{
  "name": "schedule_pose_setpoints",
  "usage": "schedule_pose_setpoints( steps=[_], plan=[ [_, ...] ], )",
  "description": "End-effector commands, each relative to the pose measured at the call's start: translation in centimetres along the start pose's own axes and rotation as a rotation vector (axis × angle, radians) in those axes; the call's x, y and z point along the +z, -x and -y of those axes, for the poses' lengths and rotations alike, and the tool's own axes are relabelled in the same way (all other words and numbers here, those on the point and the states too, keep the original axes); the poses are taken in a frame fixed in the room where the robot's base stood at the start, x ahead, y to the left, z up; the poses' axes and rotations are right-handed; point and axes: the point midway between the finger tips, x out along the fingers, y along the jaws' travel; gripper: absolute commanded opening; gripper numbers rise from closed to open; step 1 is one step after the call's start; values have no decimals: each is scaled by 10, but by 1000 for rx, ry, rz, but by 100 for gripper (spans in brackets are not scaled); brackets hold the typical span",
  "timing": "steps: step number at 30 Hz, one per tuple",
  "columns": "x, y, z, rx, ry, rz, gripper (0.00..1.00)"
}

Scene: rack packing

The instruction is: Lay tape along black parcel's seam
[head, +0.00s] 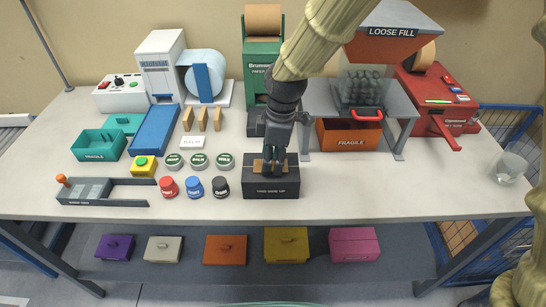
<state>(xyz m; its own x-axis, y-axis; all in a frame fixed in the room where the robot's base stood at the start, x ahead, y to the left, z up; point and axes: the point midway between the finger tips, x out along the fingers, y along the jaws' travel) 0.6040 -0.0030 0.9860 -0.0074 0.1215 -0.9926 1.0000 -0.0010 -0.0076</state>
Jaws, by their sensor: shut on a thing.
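The black parcel (271,190) sits on the front middle of the table, with white "THIS SIDE UP" lettering on its front face. A short brown tape strip (258,166) shows at the parcel's top, partly hidden by my gripper. My gripper (273,170) points down over the middle of the parcel's top and is shut on the tape strip. The fingertips are dark against the dark parcel, so their exact contact with its top is hard to see. The seam is hidden under the tape and gripper.
A green tape dispenser (263,58) with a brown roll stands behind my arm. Several ink pots, including a black one (220,187), stand left of the parcel. The loose-fill stand (363,95) is behind on the right. Free tabletop (400,190) lies right of the parcel.

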Motion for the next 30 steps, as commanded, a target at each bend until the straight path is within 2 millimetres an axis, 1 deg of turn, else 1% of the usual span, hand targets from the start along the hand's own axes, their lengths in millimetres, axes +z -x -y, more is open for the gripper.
schedule_pose_setpoints(
  steps=[2,3,6,16,20,23,30],
  plan=[
    [0,0,0,0,0,0,35],
    [0,0,0,0,0,0,49],
    [0,0,0,0,0,0,67],
    [0,1,0,0,0,0,67],
    [0,8,0,1,0,0,67],
    [0,22,-1,3,0,-2,67],
    [0,66,-1,3,0,-2,67]
  ],
)
